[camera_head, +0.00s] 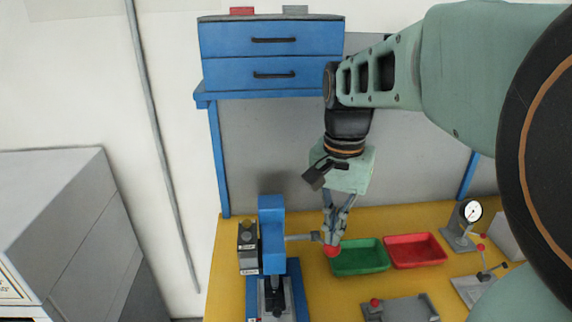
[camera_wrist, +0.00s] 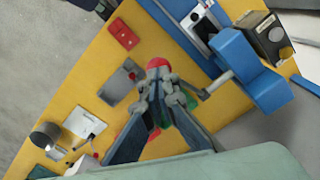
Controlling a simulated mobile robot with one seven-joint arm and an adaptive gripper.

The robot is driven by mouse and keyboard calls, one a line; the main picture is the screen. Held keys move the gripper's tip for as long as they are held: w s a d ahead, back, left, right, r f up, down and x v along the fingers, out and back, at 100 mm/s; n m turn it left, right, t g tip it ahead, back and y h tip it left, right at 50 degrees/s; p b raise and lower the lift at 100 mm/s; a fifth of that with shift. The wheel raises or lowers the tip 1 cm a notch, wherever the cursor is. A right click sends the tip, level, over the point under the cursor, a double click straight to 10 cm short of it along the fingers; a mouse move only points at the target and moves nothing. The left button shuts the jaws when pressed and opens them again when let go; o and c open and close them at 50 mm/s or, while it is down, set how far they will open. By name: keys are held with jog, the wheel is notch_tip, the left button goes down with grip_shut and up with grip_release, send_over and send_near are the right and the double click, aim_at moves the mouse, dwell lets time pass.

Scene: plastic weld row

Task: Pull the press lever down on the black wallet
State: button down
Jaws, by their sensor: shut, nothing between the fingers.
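The blue press (camera_head: 271,235) stands at the front left of the yellow bench; it also shows in the wrist view (camera_wrist: 252,75). Its grey lever (camera_head: 300,237) sticks out to the right, about level, and ends in a red knob (camera_head: 332,251). The knob shows just past my fingertips in the wrist view (camera_wrist: 158,63). My gripper (camera_head: 335,232) is shut, pointing down, with its fingertips at the knob, apparently touching it; nothing is between them. A dark part (camera_head: 277,297) sits over the press base; I cannot tell a black wallet apart from it.
A green tray (camera_head: 360,268) and a red tray (camera_head: 415,262) lie right of the press. A dark box (camera_head: 248,245) stands close on its left. A grey fixture (camera_head: 405,308) lies in front. A dial gauge (camera_head: 472,212) stands at the right. Blue drawers (camera_head: 270,55) hang behind.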

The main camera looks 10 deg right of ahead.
aim_at(334, 255)
jog(key=shift+s+f, duration=0.1)
jog(key=shift+f, duration=0.6)
jog(key=shift+s+f+b, duration=0.4)
jog(key=shift+f+b, duration=0.3)
jog(key=shift+b, duration=0.15)
jog(key=shift+s+f+b, duration=0.6)
jog(key=shift+f+b, duration=0.05)
jog(key=shift+f, duration=0.1)
